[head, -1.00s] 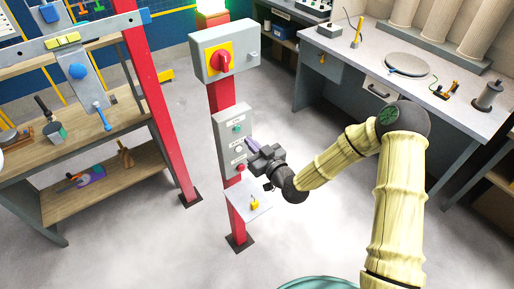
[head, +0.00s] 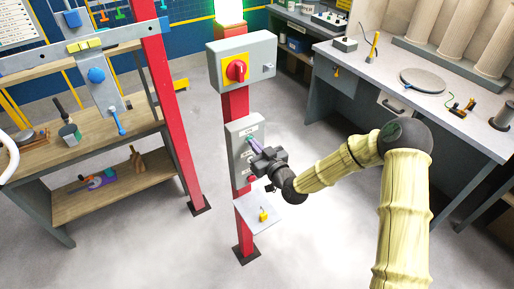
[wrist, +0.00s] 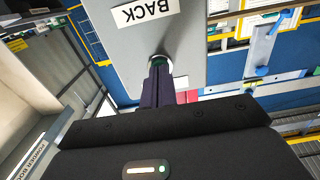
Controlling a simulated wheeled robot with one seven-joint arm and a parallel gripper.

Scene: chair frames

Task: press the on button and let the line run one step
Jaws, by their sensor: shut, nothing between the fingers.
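The grey button box (head: 241,128) is on a red post below a switch box. Its green button (wrist: 158,62) shows in the wrist view at my fingertips. My gripper (head: 250,143) is shut and empty, its fingers pointing at the upper button. The tips appear to touch or nearly touch it; whether it is pushed in I cannot tell. A label reading BACK (wrist: 145,12) lies beyond it in the wrist view. My gripper (wrist: 157,72) hides the middle button in the head view. The grey beam (head: 125,36) of the line carries a yellow block (head: 83,45).
A red rotary switch (head: 236,70) is on the box above, under a bright green-white lamp (head: 229,10). A small plate (head: 250,222) with a yellow padlock (head: 263,215) juts out below my gripper. A wooden bench (head: 110,150) stands left, a grey worktop (head: 440,105) right.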

